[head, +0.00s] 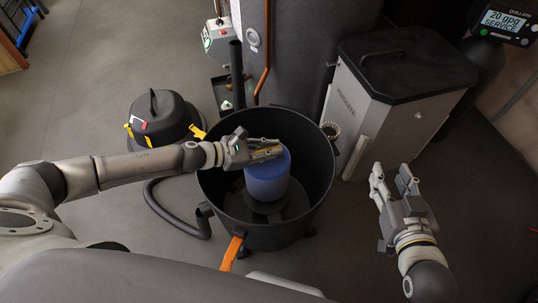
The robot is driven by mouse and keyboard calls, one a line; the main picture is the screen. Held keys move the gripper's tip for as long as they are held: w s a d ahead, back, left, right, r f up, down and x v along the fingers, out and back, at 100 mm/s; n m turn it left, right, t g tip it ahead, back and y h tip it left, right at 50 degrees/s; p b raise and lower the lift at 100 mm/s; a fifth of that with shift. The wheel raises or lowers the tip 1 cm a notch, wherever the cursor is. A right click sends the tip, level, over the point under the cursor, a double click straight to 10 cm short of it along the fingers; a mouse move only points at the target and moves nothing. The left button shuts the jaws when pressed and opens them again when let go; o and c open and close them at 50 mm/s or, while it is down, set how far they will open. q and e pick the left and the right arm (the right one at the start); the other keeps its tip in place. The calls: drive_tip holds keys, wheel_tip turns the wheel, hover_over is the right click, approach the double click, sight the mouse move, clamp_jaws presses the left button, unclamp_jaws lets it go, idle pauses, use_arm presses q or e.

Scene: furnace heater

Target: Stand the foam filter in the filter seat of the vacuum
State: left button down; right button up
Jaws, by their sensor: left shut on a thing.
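The blue cylindrical foam filter (267,185) is upright inside the open black vacuum drum (321,165). My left gripper (276,152) reaches over the drum's left rim and is shut on the upper edge of the foam filter. A dark round part (266,208) shows below the filter, inside the drum. The filter seat itself is hidden, and I cannot tell whether the filter's bottom touches anything. My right gripper (391,174) is empty, its fingers apart, to the right of the drum.
The vacuum's black lid (161,118) with yellow latches stands on the floor at left. A black hose (175,212) curves beside the drum. A grey bin with a black lid (385,105) and a large grey tank (315,50) stand behind.

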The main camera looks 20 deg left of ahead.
drive_tip(key=shift+r, duration=0.15)
use_arm(q)
drive_tip(key=shift+s+a, duration=0.15)
drive_tip(key=shift+f, duration=0.2)
wheel_tip(320, 180, down, 2)
drive_tip(key=shift+f+b, duration=0.25)
drive_tip(key=shift+b, duration=0.8)
drive_tip(key=shift+f+b, duration=0.8)
drive_tip(key=shift+f, duration=0.3)
use_arm(e)
wheel_tip(320, 180, up, 17)
drive_tip(key=s+a+t+y, duration=0.1)
drive_tip(key=s+t+y, duration=0.1)
drive_tip(key=t, duration=0.9)
drive_tip(key=shift+s+a+y, duration=0.35)
drive_tip(key=shift+s+y, duration=0.05)
drive_tip(key=shift+y, duration=0.5)
drive_tip(key=shift+w+f, duration=0.15)
drive_tip(key=shift+f, duration=0.1)
